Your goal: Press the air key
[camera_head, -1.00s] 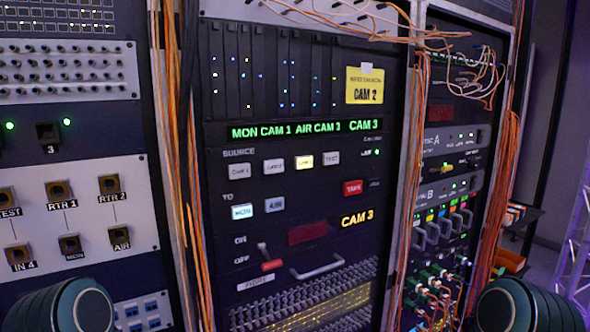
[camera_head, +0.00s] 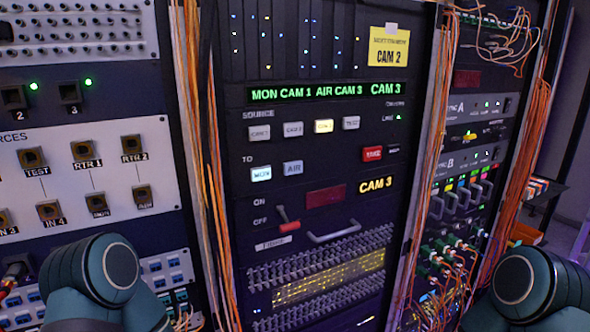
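The air key (camera_head: 293,168) is a grey, unlit square key in the TO row of the middle rack panel. Left of it the MON key (camera_head: 261,174) is lit pale. In the SOURCE row above, the third key (camera_head: 324,126) glows yellow and the others are grey. A red TAKE key (camera_head: 372,153) sits to the right. The green display (camera_head: 322,92) reads MON CAM 1, AIR CAM 3, CAM 3. Rounded dark teal parts of my arms show at the lower left and lower right, well below and apart from the keys. Neither gripper's fingers show.
A yellow CAM 2 note (camera_head: 388,47) is on the rack above the display. Orange cables (camera_head: 205,150) hang along the rack's sides. A patch panel (camera_head: 90,175) is at left.

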